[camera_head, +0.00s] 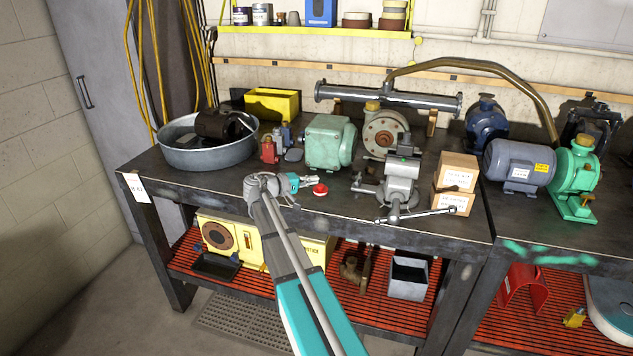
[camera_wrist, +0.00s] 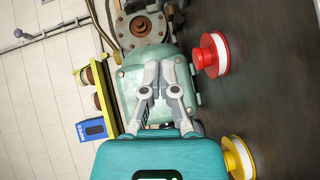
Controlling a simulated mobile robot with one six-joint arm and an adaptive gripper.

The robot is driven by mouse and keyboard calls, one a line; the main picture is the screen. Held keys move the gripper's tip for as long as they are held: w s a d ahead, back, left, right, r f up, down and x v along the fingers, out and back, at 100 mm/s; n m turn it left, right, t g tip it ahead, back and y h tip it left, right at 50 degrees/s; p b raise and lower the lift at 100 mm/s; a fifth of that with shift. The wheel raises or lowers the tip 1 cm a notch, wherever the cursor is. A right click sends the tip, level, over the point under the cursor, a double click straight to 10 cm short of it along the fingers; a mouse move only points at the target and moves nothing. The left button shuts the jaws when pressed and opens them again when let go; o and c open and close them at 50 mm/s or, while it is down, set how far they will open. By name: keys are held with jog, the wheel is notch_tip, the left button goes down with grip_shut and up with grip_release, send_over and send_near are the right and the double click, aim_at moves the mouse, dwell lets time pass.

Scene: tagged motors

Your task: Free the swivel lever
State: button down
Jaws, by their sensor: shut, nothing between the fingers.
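A grey bench vise (camera_head: 402,180) stands on the bench right of centre in the head view. A long bar (camera_head: 430,214) runs across its front at the base, and a shorter grey lever (camera_head: 366,187) sticks out at its left. I cannot tell which of them is the swivel lever. My gripper (camera_head: 312,180) is above the bench, left of the vise and apart from it. In the wrist view my gripper (camera_wrist: 160,66) has its fingers together and empty, in front of a green motor housing (camera_wrist: 145,72). The vise is not recognisable there.
A red-and-white round piece (camera_wrist: 210,55) is near the fingers; a yellow-and-white one (camera_wrist: 238,158) is lower. The green motor (camera_head: 328,141) and a flanged pump (camera_head: 384,132) stand behind. Cardboard boxes (camera_head: 453,184) flank the vise at right. A metal tub (camera_head: 182,155) is left.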

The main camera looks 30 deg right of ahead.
jog(key=b, duration=0.1)
send_near(356, 179)
jog(key=w+d, duration=0.2)
jog(key=d, duration=0.2)
jog(key=shift+w+f, duration=0.25)
jog(key=shift+w, duration=0.15)
jog(key=shift+s+d+f+b, duration=0.2)
jog(key=shift+s+d+b, duration=0.1)
jog(key=shift+s+d, duration=0.5)
jog(key=shift+s+d+f, duration=0.15)
jog(key=shift+s+d, duration=0.4)
jog(key=shift+s, duration=0.15)
jog(key=shift+a, duration=0.2)
